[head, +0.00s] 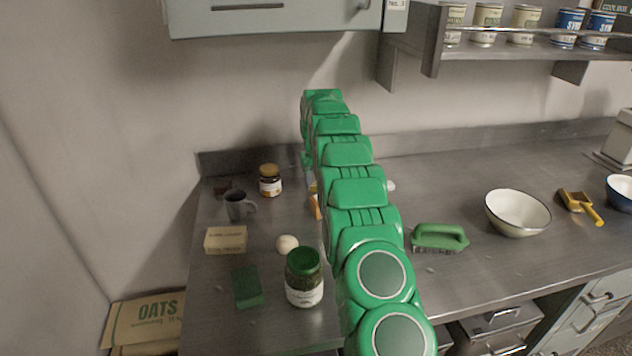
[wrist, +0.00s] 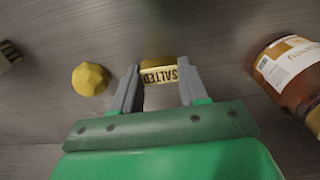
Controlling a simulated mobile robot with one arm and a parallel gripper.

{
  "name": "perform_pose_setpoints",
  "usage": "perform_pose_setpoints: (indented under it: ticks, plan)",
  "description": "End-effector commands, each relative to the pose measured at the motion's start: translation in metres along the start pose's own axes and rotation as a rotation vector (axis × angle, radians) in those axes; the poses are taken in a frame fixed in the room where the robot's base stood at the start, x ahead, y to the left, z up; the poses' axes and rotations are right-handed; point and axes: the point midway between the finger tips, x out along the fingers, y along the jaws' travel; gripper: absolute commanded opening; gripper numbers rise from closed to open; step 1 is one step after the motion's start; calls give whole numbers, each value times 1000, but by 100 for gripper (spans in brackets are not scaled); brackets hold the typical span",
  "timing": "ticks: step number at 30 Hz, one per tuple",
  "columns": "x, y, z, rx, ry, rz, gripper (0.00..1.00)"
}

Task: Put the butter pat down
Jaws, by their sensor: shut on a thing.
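The butter pat (wrist: 160,76) shows in the wrist view as a small pale yellow block marked "SALTED", with its lettering upside down. My gripper (wrist: 158,68) is shut on it, one grey finger on each side. The grey metal counter (wrist: 220,50) lies behind and below it. I cannot tell whether the pat touches the counter or hangs above it. In the head view my green arm reaches over the counter (head: 450,185) toward the back wall and hides the gripper and the pat.
A honey-coloured jar (wrist: 290,75) is right of my gripper; a yellow lump (wrist: 90,79) is left. In the head view, a mug (head: 239,206), tan packet (head: 226,240), green-lidded jar (head: 304,280), brush (head: 439,238) and bowl (head: 517,213) stand around. A shelf (head: 520,48) overhangs at right.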

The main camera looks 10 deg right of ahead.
Motion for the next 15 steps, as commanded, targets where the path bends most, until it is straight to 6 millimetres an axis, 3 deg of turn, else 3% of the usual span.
perform_pose_setpoints:
  ticks: [12, 13, 15]
  plan:
    - [4, 0, 0, 0, 2, 0, 15]
    - [3, 0, -1, 0, 2, 0, 48]
    - [3, 0, -1, 0, 2, 0, 59]
